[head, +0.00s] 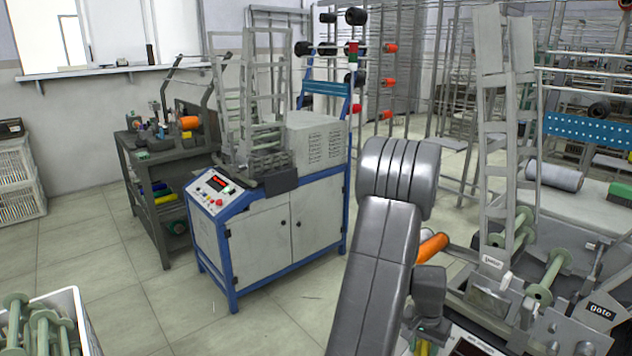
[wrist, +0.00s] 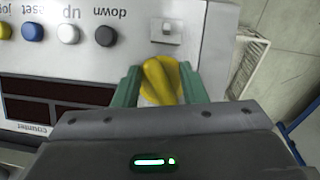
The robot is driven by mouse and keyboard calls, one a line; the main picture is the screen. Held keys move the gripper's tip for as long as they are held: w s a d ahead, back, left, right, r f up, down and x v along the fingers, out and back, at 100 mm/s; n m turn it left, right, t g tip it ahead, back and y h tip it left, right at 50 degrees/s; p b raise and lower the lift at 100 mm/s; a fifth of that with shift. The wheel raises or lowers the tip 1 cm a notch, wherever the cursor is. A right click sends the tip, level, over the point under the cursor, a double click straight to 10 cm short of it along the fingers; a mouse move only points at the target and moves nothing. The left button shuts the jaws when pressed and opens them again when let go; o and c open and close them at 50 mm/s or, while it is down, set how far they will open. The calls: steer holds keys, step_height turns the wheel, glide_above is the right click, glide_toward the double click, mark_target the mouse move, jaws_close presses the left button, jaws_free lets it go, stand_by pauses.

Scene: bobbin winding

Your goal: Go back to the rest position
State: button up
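My gripper (wrist: 160,72) has two green fingers, spread apart, one on each side of a yellow rotary knob (wrist: 159,78) on a machine's control panel (wrist: 220,55). The knob's raised handle is slightly tilted in the picture, and narrow gaps seem to show between it and the fingers. Nothing is held clear of the panel. In the head view my grey arm (head: 375,270) reaches down toward the machine at the lower right and hides most of the gripper.
Beside the knob are a small switch (wrist: 166,28), several push buttons (wrist: 104,36) and a dark counter display (wrist: 55,95). A blue-framed winding machine (head: 268,225) stands left of my arm. A crate of green bobbins (head: 85,325) is at lower left. Floor (head: 150,290) between them is clear.

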steer(key=shift+m+t, duration=0.3)
steer(key=shift+m, duration=0.5)
steer(key=shift+w+r+y, duration=0.1)
steer(key=shift+y, duration=0.2)
